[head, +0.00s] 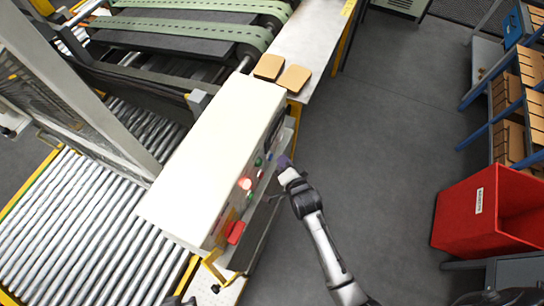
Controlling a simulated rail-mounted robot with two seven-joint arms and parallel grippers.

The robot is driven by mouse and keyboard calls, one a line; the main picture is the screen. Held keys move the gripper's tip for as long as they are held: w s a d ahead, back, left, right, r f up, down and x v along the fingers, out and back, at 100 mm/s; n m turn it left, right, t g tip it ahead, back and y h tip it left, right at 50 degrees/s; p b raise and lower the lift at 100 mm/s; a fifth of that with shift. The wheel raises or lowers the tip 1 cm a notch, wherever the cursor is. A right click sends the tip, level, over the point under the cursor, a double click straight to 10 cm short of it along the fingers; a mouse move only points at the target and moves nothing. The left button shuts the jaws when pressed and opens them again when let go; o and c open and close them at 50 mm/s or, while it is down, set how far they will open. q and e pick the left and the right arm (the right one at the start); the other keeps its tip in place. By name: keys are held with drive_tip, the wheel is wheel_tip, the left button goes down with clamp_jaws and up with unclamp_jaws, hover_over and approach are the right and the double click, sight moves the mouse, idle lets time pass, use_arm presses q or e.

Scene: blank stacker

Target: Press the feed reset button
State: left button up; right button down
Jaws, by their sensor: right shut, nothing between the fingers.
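A white machine cabinet (205,165) stands in the middle of the head view. Its right side carries a narrow control panel with small round buttons. A lit red button (245,183) glows on it, with a green button (258,162) a little above it. A larger red block (236,232) sits lower on the panel. I cannot read any labels, so I cannot tell which button is the feed reset. My right gripper (283,162) is shut and empty, just right of the buttons. Contact with the panel cannot be told. My left gripper is not in view.
A roller conveyor (75,225) fills the lower left, and green belts (180,27) run along the top. Two brown blanks (282,72) lie above the cabinet. A red bin (490,212) and a blue rack (490,120) stand at right. The grey floor between is clear.

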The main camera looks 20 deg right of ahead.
idle(0.5)
drive_tip(key=shift+w+a, duration=0.1)
drive_tip(key=shift+w+a, duration=0.2)
idle(0.4)
